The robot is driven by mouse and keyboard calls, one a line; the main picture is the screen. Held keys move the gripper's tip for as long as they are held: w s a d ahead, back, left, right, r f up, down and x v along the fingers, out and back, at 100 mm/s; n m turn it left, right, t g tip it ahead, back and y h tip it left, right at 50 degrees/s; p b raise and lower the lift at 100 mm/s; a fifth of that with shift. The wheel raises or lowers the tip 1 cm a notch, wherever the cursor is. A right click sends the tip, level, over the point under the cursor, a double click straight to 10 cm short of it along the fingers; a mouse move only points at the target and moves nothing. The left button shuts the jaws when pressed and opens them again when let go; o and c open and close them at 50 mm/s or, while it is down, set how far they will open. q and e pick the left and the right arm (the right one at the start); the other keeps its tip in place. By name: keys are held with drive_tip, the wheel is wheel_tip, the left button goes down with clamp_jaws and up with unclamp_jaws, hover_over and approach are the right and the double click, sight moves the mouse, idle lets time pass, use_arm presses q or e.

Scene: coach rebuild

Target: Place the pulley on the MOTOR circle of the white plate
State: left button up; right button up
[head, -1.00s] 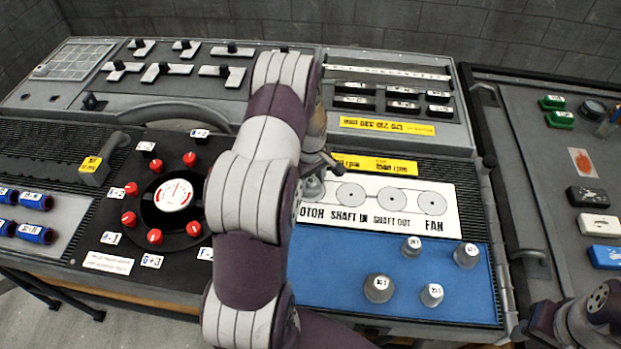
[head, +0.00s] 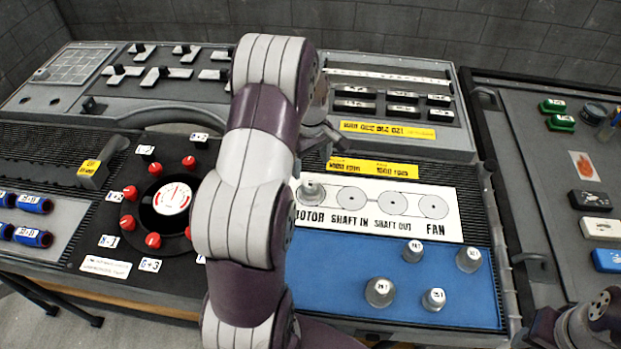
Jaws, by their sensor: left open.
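The white plate (head: 447,229) has a row of circles labelled MOTOR, SHAFT IN, SHAFT OUT and FAN. A small grey pulley (head: 311,191) stands upright on the plate at its left end, above the MOTOR label; it covers most of that circle. The other circles are empty. My left gripper (head: 326,142) is open, above and behind the pulley and apart from it, partly hidden by my left arm. My right gripper is not in view; only part of my right arm shows at the lower right.
Several grey pulleys, one at the front (head: 380,291), stand on the blue mat (head: 330,285). Yellow labels (head: 373,168) lie behind the plate. A dial panel (head: 171,199) with red knobs is at left. A side panel (head: 540,170) is at right.

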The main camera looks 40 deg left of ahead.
use_arm(q)
drive_tip(key=s+d+r+m, duration=0.2)
drive_tip(key=s+d+m, duration=0.5)
drive_tip(key=d, duration=0.2)
drive_tip(key=s+d+r+m+t, duration=0.1)
drive_tip(key=s+d+r+m, duration=0.1)
drive_tip(key=s+d+m, duration=0.5)
drive_tip(key=shift+d+r+m, duration=0.4)
drive_tip(key=shift+d+m, duration=0.1)
drive_tip(key=shift+d, duration=0.75)
